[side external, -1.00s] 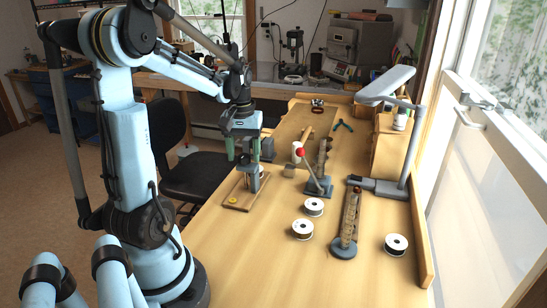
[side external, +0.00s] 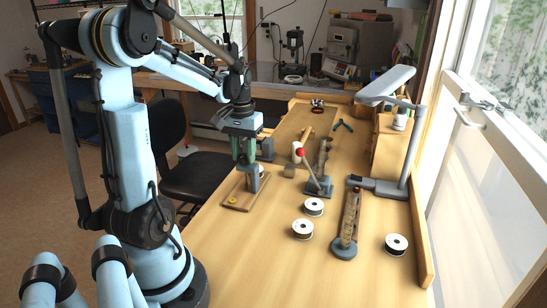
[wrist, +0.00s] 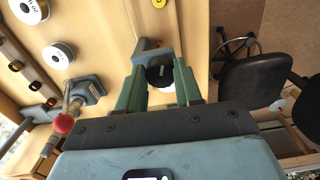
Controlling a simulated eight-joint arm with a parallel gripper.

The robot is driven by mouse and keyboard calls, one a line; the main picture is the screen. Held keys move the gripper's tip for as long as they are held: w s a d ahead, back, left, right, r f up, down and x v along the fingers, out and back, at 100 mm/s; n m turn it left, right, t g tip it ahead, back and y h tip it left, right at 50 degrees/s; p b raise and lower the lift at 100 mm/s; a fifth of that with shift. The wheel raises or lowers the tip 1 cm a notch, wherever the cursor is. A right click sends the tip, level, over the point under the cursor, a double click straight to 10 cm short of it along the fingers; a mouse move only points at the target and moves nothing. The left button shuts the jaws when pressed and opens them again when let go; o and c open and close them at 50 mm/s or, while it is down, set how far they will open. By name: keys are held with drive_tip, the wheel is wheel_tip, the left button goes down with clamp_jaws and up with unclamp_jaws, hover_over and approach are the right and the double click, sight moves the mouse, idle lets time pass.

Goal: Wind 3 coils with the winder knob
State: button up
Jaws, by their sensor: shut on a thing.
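The winder stands on a wooden board (side external: 238,192) at the table's left edge, with a grey upright (side external: 253,180) and a yellow piece (side external: 233,201) on the board. My gripper (side external: 246,160) points down over the upright. In the wrist view, its two green fingers (wrist: 160,78) stand either side of a dark round piece (wrist: 160,70), which I take for the winder knob, beside the blue-grey bracket (wrist: 146,50). The gripper is shut on it. The exact finger contact is hard to see. A white rim shows just below the dark piece.
White-faced spools (side external: 313,207) (side external: 302,229) (side external: 396,244) lie on the table. A rack of spools (side external: 350,220) and a red-knobbed lever device (side external: 319,185) stand to the right. A black chair (side external: 196,178) is close to the table's left edge. The front table is clear.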

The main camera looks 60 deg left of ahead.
sight(243, 156)
drive_tip(key=shift+m, duration=1)
drive_tip(key=o, duration=1)
drive_tip(key=shift+o, duration=0.2)
wheel_tip(243, 156, up, 12)
